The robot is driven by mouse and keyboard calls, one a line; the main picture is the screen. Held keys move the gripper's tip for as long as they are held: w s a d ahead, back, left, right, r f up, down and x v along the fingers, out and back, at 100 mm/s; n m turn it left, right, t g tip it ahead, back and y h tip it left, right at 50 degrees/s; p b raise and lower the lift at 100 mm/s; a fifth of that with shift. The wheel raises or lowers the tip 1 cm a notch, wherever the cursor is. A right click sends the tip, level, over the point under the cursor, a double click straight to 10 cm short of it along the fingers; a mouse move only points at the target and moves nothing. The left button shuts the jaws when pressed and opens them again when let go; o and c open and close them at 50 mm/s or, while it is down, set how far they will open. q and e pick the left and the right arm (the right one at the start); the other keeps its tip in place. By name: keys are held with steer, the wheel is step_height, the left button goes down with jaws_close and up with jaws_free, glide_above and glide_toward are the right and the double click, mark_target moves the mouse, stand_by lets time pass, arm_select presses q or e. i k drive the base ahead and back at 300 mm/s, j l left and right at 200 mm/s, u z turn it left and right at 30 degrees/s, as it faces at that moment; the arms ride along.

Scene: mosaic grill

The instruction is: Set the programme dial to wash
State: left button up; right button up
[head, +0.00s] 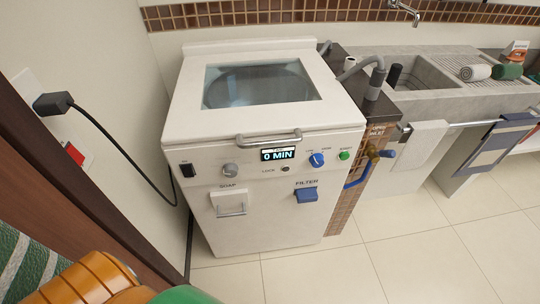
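The white top-loading washing machine (240,220) stands in the middle of the head view with its lid (262,84) down. Its sloped front panel has a grey round knob (230,169) on the left and a blue round knob (317,159) right of the display (278,154). The display reads "0 MIN". The blue knob has small labels around it, too small to read surely. I cannot tell for sure which knob is the programme dial. Neither of my grippers is in view.
The panel also has a black switch (187,170) and a green button (344,155). Below are a soap drawer (229,203) and a blue filter handle (306,195). A black plug (52,103) is in the left wall. A stone sink (430,72) stands right. The tiled floor (400,255) is clear.

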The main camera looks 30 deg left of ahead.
mark_target(231, 170)
steer(key=k+l+u, duration=0.1)
steer(key=u, duration=0.2)
steer(key=k+u, duration=0.1)
steer(key=u, duration=0.8)
